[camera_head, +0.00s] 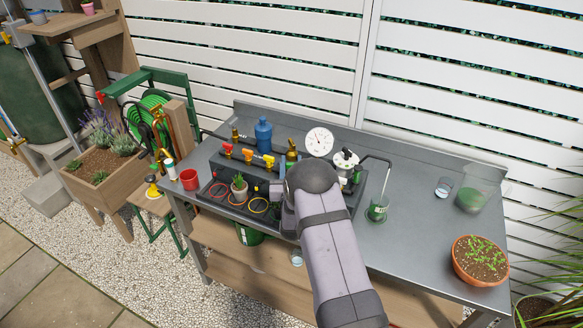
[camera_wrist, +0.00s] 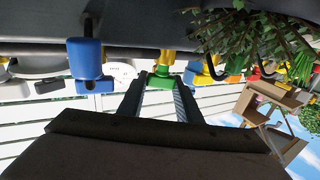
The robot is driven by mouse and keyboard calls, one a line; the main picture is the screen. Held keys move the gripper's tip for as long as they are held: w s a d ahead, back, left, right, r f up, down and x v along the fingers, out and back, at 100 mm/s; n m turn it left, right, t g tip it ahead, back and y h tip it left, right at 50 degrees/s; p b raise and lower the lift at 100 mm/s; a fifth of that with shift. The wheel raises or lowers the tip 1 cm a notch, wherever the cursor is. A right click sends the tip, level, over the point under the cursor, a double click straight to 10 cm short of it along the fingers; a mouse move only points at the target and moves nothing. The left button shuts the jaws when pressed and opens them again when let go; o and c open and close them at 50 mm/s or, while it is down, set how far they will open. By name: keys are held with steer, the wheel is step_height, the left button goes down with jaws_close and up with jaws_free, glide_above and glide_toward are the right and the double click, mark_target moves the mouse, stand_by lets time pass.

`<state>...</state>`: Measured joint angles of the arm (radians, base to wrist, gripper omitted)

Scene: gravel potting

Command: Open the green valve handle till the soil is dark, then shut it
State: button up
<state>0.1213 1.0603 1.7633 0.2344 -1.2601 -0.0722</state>
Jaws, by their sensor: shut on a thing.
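In the wrist view, which is upside down, the green valve handle (camera_wrist: 160,81) sits on a yellow brass valve (camera_wrist: 165,57) between the tips of my gripper (camera_wrist: 160,86). My gripper is shut on the handle. A small potted plant (camera_head: 239,188) stands on the dark valve rack (camera_head: 222,177), left of my arm. Its leaves (camera_wrist: 250,32) hang large at the upper right of the wrist view. I cannot make out the soil colour in its pot.
A blue handle (camera_wrist: 86,58) is beside the green one. Red (camera_head: 227,150) and yellow (camera_head: 269,161) handles line the rack. A gauge (camera_head: 319,141) and blue bottle (camera_head: 263,134) stand behind. A seedling bowl (camera_head: 481,261) is at right; the bench (camera_head: 415,215) between is mostly clear.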

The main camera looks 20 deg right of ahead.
steer(key=shift+n+t+y+b, duration=0.4)
steer(key=shift+n+y+b, duration=0.65)
steer(key=shift+y, duration=0.65)
steer(key=shift+n+y, duration=0.25)
steer(key=shift+y, duration=0.05)
steer(key=o, duration=1)
steer(key=shift+o, duration=0.2)
steer(key=shift+r+m+h+p, duration=0.15)
steer(key=shift+m+h+p, duration=0.45)
steer(key=shift+h+p, duration=0.25)
